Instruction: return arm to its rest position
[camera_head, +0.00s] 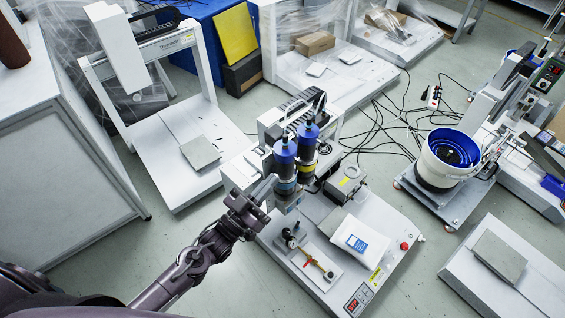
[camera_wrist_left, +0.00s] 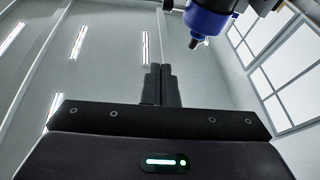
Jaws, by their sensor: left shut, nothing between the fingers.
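My left arm comes in from the lower left in the head view. Its gripper (camera_head: 268,186) is beside the blue screwdriver units, at their left. The left wrist view shows the two dark fingers (camera_wrist_left: 162,86) shut together with nothing between them, pointing up toward the ceiling. The gantry screwdriver's two blue cylinders (camera_head: 285,158) stand upright above the white machine base (camera_head: 325,285). In the left wrist view a blue cylinder with a dark tip (camera_wrist_left: 205,20) hangs at upper right, apart from the fingers. My right gripper is in neither view.
On the machine base lie a white pack with a blue label (camera_head: 358,240) and a small fixture (camera_head: 312,262). A white cabinet (camera_head: 60,170) stands at left. A blue bowl feeder (camera_head: 452,150) stands at right. Clear floor (camera_head: 180,245) lies between cabinet and machine.

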